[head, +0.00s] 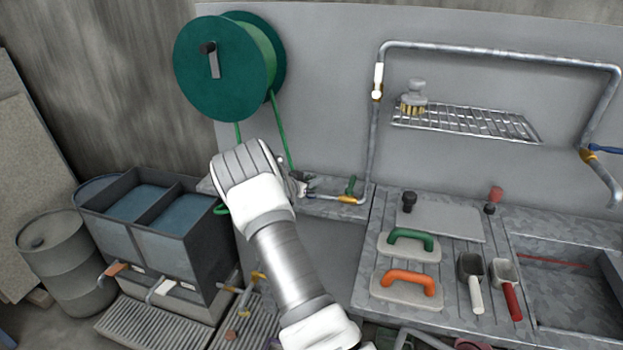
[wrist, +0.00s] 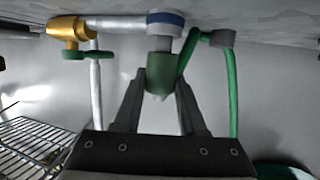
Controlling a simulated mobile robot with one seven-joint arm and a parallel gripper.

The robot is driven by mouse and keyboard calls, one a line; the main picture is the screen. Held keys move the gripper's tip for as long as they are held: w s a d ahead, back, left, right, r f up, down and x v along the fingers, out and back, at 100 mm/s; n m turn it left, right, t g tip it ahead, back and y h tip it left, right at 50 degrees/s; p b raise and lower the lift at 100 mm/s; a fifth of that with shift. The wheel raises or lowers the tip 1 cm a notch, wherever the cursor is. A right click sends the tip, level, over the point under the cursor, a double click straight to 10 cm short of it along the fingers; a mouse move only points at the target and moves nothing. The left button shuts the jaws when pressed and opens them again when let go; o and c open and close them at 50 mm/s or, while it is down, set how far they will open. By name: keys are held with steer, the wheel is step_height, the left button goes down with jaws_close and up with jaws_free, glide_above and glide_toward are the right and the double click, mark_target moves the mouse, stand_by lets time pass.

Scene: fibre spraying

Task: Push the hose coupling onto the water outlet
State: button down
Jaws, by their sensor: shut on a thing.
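My gripper (wrist: 161,85) is shut on the green hose coupling (wrist: 160,68), with one finger on each side of it. The water outlet (wrist: 166,18) is the pipe end with a blue ring, just beyond the coupling in the wrist view. A short grey piece shows between the ring and the coupling, and I cannot tell if the coupling sits on it. The green hose (wrist: 232,85) loops at the right through a grey fitting. In the head view my gripper (head: 298,186) is largely hidden by my wrist, beside the outlet (head: 311,193); the coupling is not clear there.
A brass valve (wrist: 70,28) with a green handle (wrist: 85,54) is on the outlet pipe. A green hose reel (head: 222,65) hangs on the wall above. A wire shelf (head: 465,122) holds a brush. Tanks (head: 165,250) stand at the left; a bench with floats and scoops is at the right.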

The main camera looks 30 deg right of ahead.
steer(key=shift+f+b, duration=0.45)
steer(key=shift+f, duration=0.35)
steer(key=shift+c, duration=2)
jaws_free()
steer(key=v, duration=1.7)
steer(key=shift+a+r+p, duration=0.15)
steer(key=shift+p, duration=0.3)
steer(key=shift+s, duration=0.1)
